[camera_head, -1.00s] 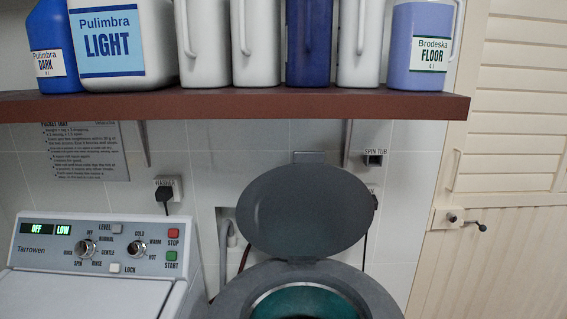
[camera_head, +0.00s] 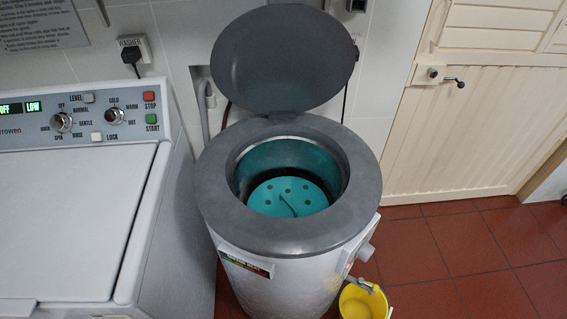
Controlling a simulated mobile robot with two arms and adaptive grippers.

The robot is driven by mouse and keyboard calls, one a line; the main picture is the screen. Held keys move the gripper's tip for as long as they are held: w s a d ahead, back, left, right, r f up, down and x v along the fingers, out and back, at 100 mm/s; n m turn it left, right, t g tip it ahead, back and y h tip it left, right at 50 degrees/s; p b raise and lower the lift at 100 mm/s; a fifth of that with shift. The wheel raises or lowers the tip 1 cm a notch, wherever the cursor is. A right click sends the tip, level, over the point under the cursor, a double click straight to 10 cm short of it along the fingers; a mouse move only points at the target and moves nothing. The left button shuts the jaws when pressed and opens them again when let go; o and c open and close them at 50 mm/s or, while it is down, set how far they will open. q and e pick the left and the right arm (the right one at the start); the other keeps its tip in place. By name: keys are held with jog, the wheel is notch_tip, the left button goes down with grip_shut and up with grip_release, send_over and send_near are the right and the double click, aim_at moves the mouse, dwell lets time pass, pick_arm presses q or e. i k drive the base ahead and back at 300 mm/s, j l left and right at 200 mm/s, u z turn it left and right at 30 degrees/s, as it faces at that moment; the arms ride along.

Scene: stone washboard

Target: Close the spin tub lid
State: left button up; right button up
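The spin tub (camera_head: 285,232) is a round white drum with a grey top rim, standing right of the washer. Its round grey lid (camera_head: 284,60) is open, tilted up on a hinge at the back of the rim. Through the opening a teal inner basket or disc with holes (camera_head: 286,196) shows inside. Neither of my grippers is in view.
A white top-loading washer (camera_head: 75,220) with a closed lid and control panel stands close on the left. A yellow bucket (camera_head: 362,302) is on the red tile floor under the tub's spout (camera_head: 358,283). A cream door (camera_head: 475,120) is at the back right.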

aim_at(279, 59)
jog(key=l+u, duration=0.65)
jog(key=u, duration=0.25)
jog(key=k+l+u, duration=0.2)
jog(key=u, duration=0.25)
jog(key=l, duration=0.1)
